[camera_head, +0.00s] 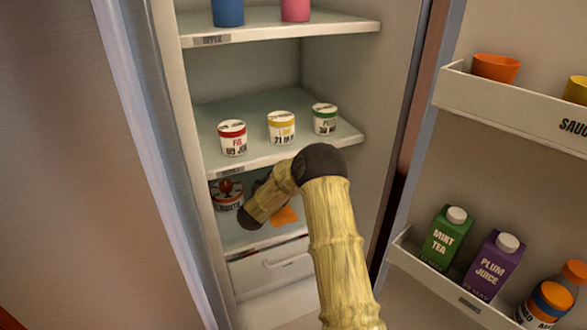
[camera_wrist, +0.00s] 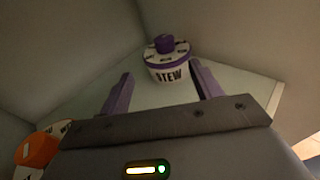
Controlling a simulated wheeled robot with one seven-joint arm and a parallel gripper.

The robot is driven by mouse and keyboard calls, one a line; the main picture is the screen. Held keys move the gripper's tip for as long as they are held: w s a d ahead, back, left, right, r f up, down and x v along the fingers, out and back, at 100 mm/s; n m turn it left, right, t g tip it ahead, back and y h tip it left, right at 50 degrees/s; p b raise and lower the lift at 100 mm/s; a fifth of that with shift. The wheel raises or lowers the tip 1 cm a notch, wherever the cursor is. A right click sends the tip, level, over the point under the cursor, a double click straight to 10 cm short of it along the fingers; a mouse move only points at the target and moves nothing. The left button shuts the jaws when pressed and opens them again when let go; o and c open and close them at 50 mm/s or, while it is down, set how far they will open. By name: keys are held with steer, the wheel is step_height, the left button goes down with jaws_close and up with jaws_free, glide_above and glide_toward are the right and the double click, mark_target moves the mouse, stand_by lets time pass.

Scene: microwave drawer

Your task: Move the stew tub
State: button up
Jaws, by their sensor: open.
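The stew tub (camera_wrist: 168,72) is a white round tub with a purple-edged lid, a purple knob and the word STEW. In the wrist view it stands upright on a pale shelf (camera_wrist: 245,90), near the back corner. My gripper (camera_wrist: 162,76) is open, its two purple fingers pointing toward the tub. The tub shows between and beyond the fingertips; I cannot tell whether it is within their reach. In the head view my arm reaches into the fridge's lower shelf (camera_head: 240,236), and it seems to hide the stew tub and my fingers.
A tub with a reddish knob (camera_head: 227,195) stands on the lower shelf at left. An orange item (camera_wrist: 38,150) is at lower left in the wrist view. Several jars, including a red-labelled one (camera_head: 232,138), line the shelf above. Door racks (camera_head: 500,105) hold bottles and cups at right.

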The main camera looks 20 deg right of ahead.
steer(key=x, duration=1)
steer(key=d+x, duration=0.1)
steer(key=x, duration=0.4)
steer(key=shift+s+r, duration=0.1)
steer(key=shift+s, duration=0.3)
steer(key=shift+w, duration=0.55)
steer(key=shift+d, duration=0.3)
steer(key=shift+w, duration=0.1)
jaws_close()
